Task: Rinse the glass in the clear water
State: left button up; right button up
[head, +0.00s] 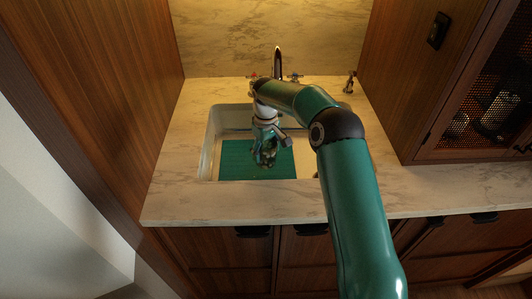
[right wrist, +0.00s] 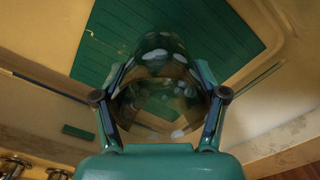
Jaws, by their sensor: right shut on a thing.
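My right gripper (head: 264,152) reaches down into the sink (head: 211,150). It is shut on a clear glass (right wrist: 158,100), seen mouth or base end-on between the two fingers in the right wrist view. White patches show on the glass; I cannot tell whether they are foam or reflections. In the head view the glass is a small, dark, shiny shape (head: 265,158) at the fingertips, above the green sink floor. I cannot make out a water surface, nor whether the glass touches water. My left gripper is not in view.
A green ribbed panel (head: 238,162) covers the bottom of the basin. The tap (head: 277,62) stands behind the sink, with handles on both sides. A small metal fitting (head: 349,83) is at the back right. The marble counter (head: 440,188) is clear at right.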

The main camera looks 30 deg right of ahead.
notch_tip(320, 180, up, 15)
jog(key=p, duration=0.7)
